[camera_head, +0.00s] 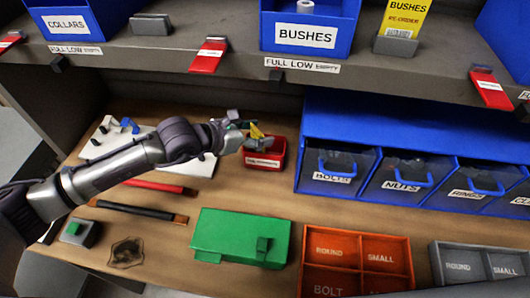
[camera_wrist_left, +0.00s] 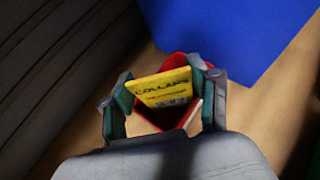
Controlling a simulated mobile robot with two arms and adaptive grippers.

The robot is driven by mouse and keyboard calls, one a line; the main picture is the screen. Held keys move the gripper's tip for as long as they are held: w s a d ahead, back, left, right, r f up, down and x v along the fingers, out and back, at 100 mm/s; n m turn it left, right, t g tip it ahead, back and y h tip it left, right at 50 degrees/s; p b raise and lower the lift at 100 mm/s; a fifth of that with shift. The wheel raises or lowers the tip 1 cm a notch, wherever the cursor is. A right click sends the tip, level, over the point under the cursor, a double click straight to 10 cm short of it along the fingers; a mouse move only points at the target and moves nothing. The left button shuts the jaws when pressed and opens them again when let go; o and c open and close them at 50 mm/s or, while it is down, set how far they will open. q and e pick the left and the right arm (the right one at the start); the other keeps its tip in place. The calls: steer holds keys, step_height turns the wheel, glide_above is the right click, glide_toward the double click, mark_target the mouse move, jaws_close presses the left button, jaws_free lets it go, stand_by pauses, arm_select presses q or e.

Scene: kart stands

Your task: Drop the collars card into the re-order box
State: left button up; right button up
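The yellow collars card (camera_wrist_left: 162,88) is between the fingertips of my left gripper (camera_wrist_left: 160,92), its two side edges against the finger pads. In the head view the card (camera_head: 256,131) shows as a small tilted yellow piece at my left gripper (camera_head: 247,130). The red re-order box (camera_head: 264,162) stands on the bench just below, with a white label on its front. In the left wrist view the red box (camera_wrist_left: 158,121) opens behind and under the card, which hides part of it. My right gripper is not in view.
Blue bins (camera_head: 332,174) labelled bolts, nuts and rings stand right of the red box. A green block (camera_head: 225,234) and an orange divided tray (camera_head: 355,251) are in front. A shelf (camera_head: 170,50) with blue bins and red tags overhangs the bench.

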arm_select(q)
steer(key=o, duration=0.5)
steer(key=v, duration=1.2)
